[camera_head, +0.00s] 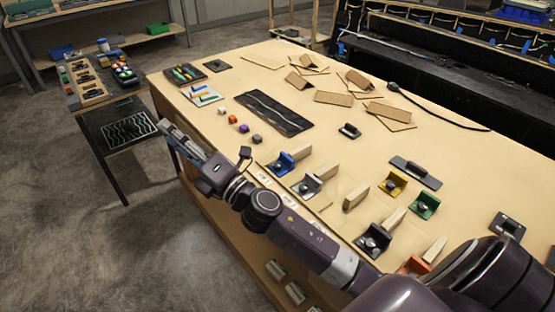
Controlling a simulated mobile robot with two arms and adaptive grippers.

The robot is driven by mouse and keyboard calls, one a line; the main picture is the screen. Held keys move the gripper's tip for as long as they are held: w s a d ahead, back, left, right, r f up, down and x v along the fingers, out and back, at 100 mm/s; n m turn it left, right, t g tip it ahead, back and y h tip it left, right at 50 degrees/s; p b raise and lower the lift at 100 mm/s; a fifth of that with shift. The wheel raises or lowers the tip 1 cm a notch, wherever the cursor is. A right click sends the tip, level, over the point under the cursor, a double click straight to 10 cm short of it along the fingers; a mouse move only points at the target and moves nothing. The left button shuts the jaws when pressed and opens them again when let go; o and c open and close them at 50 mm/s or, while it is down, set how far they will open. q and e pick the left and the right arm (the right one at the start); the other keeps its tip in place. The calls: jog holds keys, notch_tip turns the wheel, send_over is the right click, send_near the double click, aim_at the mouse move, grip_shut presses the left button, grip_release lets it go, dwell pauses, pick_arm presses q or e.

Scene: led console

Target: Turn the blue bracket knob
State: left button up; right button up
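The blue bracket (275,168) stands near the table's front edge, left of the other brackets. Its dark round knob (284,161) faces forward, and a small wooden block lies just behind it. My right arm comes in from the lower right and stretches along the front edge of the table. My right gripper (180,137) is beyond the table's left front edge, left of the blue bracket and apart from it. Its fingers point to the upper left, with no object visible in them. Their opening is too small to judge. My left gripper is not in view.
Grey (306,187), yellow (391,184), green (425,205) and black (373,241) brackets stand to the right, with wooden blocks. Small cubes (243,128) and a dark tray (267,113) lie to the left. Cardboard pieces (333,98) lie at the back.

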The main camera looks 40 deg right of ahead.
jog(key=w+a+n+g+y, duration=0.1)
jog(key=a+n+g+y, duration=0.55)
jog(key=n, duration=0.65)
jog(key=n+g+h, duration=1.3)
jog(key=g+h, duration=0.1)
send_over(277, 164)
jog(key=shift+t, duration=0.25)
jog(key=f, duration=1)
jog(key=shift+a+f, duration=0.25)
jog(key=shift+f, duration=0.1)
jog(key=shift+s+d+f, duration=0.1)
jog(key=shift+s+d, duration=0.1)
jog(key=shift+d, duration=0.1)
notch_tip(277, 164, down, 6)
jog(key=shift+p, duration=1.25)
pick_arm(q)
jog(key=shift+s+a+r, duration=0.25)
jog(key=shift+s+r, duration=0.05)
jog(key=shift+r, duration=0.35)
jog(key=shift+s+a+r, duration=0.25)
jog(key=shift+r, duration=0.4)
pick_arm(e)
jog(key=shift+f, duration=0.7)
